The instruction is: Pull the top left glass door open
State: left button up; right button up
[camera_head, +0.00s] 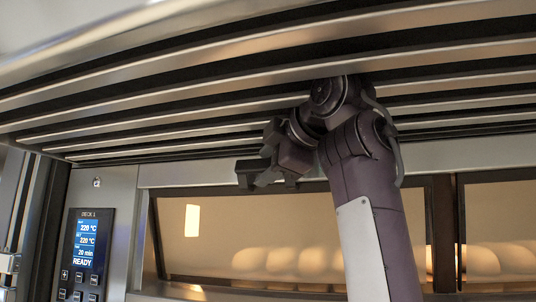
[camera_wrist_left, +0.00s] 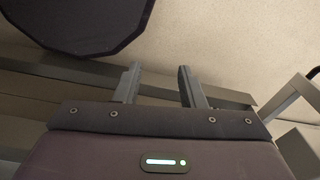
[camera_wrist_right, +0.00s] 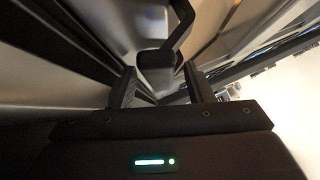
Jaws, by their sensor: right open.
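The top left glass door (camera_head: 225,235) is in the head view, dark-framed and seemingly shut, with pale loaves glowing behind it. My right gripper (camera_head: 258,175) is in front of the door's upper edge, just under the slatted hood. In the right wrist view my right gripper (camera_wrist_right: 158,85) is open, and a dark handle-like bar with a block end (camera_wrist_right: 160,58) shows between and beyond its fingers. I cannot tell whether they touch it. My right arm hides the door's right part. My left gripper (camera_wrist_left: 157,85) is open and empty in the left wrist view, out of the head view.
A slatted metal hood (camera_head: 200,90) hangs close above my right gripper. A control panel (camera_head: 86,250) marked DECK 1 is left of the door. Another glass door (camera_head: 505,225) is at right. A dark flat-sided panel (camera_wrist_left: 80,20) is near my left gripper.

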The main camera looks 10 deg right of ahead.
jog(key=shift+d, duration=0.1)
jog(key=shift+a, duration=0.2)
jog(key=shift+c, duration=0.5)
jog(key=shift+w+a, duration=0.1)
grip_shut()
pick_arm(q)
jog(key=shift+s+d, duration=0.25)
jog(key=shift+d, duration=0.25)
pick_arm(e)
jog(key=shift+f, duration=0.1)
